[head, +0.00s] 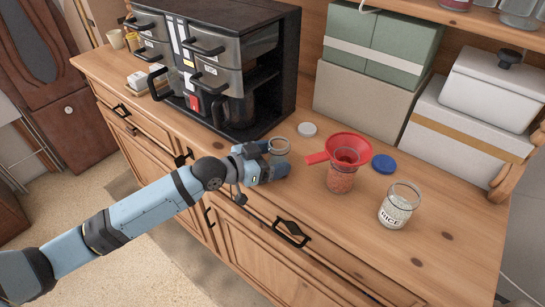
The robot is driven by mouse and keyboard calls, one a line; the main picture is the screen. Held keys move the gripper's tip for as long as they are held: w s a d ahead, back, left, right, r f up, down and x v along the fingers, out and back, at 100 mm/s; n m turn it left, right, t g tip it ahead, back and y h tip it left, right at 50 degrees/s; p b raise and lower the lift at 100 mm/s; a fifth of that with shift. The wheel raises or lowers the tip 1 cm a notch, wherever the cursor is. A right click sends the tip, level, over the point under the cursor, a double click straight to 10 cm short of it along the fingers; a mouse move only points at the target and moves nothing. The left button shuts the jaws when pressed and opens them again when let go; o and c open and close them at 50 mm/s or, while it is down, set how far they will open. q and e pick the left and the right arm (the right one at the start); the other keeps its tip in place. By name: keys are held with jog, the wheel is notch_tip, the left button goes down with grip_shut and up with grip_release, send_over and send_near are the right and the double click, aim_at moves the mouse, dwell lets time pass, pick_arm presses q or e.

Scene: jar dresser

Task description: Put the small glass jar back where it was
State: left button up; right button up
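A small glass jar (280,146) shows on the wooden dresser top, between the coffee machine and the red funnel. Only its upper part and rim show clearly; my gripper hides the rest. My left gripper (277,163) is right at the jar, on its near side. Its fingers are too small and hidden to tell whether they are closed on the jar or just beside it. I cannot tell whether the jar rests on the wood. My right gripper is not in view.
Right of the jar stands a glass jar with red contents (341,180) under a red funnel (347,146). A rice jar (399,206), blue lid (384,163) and white lid (307,129) lie nearby. The black coffee machine (262,55) and storage boxes (362,102) stand behind.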

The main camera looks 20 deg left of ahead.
pick_arm(q)
jog(key=shift+r, duration=0.3)
jog(key=p+v, duration=0.4)
jog(key=v, duration=0.7)
jog(key=s+d+f+n+y, duration=0.2)
jog(key=s+f+y, duration=0.1)
jog(key=s+f, duration=0.5)
jog(key=s+d+f+n+y, duration=0.2)
jog(key=s+f, duration=0.7)
jog(key=f, duration=0.5)
jog(key=shift+d+n+g+y, duration=0.3)
jog(key=shift+n+y, duration=0.4)
jog(key=shift+y, duration=0.4)
jog(key=shift+s, duration=0.15)
